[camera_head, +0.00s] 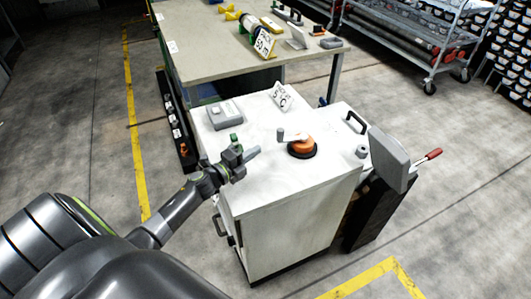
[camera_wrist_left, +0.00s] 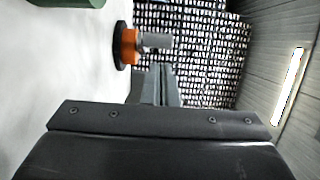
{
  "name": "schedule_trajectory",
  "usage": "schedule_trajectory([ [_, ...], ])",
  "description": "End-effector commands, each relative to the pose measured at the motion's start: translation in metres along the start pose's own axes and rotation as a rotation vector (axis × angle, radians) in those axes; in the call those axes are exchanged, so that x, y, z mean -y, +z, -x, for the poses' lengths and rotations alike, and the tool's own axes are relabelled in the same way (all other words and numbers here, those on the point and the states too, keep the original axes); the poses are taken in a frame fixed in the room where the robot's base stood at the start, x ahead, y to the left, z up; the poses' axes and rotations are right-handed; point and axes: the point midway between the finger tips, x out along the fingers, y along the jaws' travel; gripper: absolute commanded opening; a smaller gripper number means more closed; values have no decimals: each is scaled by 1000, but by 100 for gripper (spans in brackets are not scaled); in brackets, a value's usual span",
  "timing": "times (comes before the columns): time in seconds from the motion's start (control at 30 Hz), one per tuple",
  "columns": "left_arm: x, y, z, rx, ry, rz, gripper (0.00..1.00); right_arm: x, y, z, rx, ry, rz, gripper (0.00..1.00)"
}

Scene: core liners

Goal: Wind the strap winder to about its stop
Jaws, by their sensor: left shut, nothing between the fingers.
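The strap winder (camera_head: 302,147) is an orange hub on a dark round base with a grey crank handle, on top of the white cabinet (camera_head: 262,178). The handle's knob points to the upper left in the head view. The winder also shows in the left wrist view (camera_wrist_left: 127,45), with its light grey handle sticking out to the right. My left gripper (camera_head: 252,154) is shut and empty, above the cabinet top and left of the winder, apart from it. Its fingers also show in the left wrist view (camera_wrist_left: 160,85), below the handle in that picture. My right gripper is not in view.
A workbench (camera_head: 215,50) with small items stands behind.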

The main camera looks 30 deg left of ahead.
Motion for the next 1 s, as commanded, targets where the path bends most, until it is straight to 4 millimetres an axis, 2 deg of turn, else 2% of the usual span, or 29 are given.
schedule_trajectory([
  [0.07,-4,-4,5,0,4,2,0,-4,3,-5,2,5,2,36],
  [0.23,-11,-32,24,18,17,3,0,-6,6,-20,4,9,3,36],
  [0.4,-5,-51,41,56,6,2,0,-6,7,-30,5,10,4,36],
  [0.53,0,-56,44,72,-1,2,0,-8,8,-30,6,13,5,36],
  [0.67,3,-55,33,74,-4,1,0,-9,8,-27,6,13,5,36],
  [0.77,3,-54,17,73,-4,1,0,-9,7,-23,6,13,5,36],
  [1.0,2,-51,-30,72,-4,2,0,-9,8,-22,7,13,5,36],
])
